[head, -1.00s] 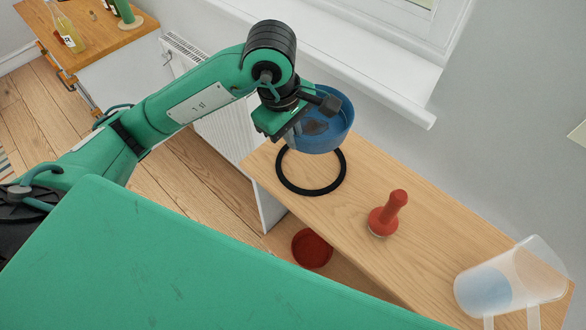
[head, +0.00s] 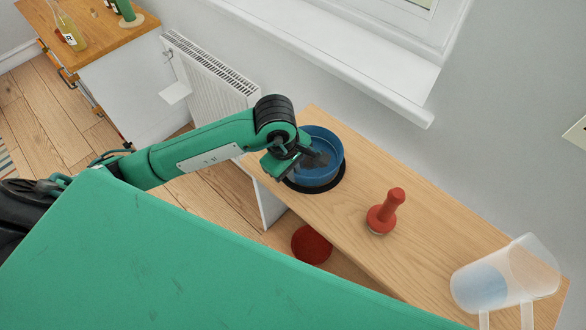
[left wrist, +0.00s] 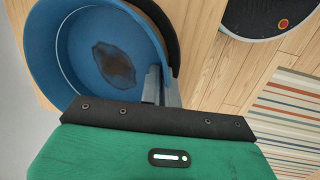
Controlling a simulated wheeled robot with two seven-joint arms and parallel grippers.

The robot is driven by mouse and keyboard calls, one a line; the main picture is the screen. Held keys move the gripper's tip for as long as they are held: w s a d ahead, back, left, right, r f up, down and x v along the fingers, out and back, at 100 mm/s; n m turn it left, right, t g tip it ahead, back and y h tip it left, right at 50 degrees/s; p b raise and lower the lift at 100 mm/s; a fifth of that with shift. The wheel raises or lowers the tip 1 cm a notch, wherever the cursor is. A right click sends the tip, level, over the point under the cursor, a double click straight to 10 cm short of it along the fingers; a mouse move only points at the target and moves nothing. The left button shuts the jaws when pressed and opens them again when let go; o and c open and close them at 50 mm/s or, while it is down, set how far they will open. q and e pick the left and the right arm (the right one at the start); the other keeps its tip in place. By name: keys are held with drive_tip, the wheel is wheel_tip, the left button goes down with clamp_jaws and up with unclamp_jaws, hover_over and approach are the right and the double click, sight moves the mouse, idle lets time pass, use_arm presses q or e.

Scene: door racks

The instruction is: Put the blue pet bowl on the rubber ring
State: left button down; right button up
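The blue pet bowl (head: 333,150) is upright, with a dark patch on its inside bottom. It is low over the black rubber ring (head: 341,181), whose edge shows below and right of it; I cannot tell whether they touch. In the left wrist view the bowl (left wrist: 45,50) fills the upper left, with part of the ring (left wrist: 165,22) behind its rim. My left gripper (head: 300,160) is at the bowl's left wall; in the left wrist view its fingers (left wrist: 160,86) are closed on the wall. My right gripper is not in view.
A red round thing (head: 311,245) sits below the top. A radiator (head: 205,75) and window sill (head: 340,55) are behind.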

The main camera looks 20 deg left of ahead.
use_arm(q)
drive_tip(key=c, duration=1.6)
unclamp_jaws()
drive_tip(key=shift+c, duration=0.2)
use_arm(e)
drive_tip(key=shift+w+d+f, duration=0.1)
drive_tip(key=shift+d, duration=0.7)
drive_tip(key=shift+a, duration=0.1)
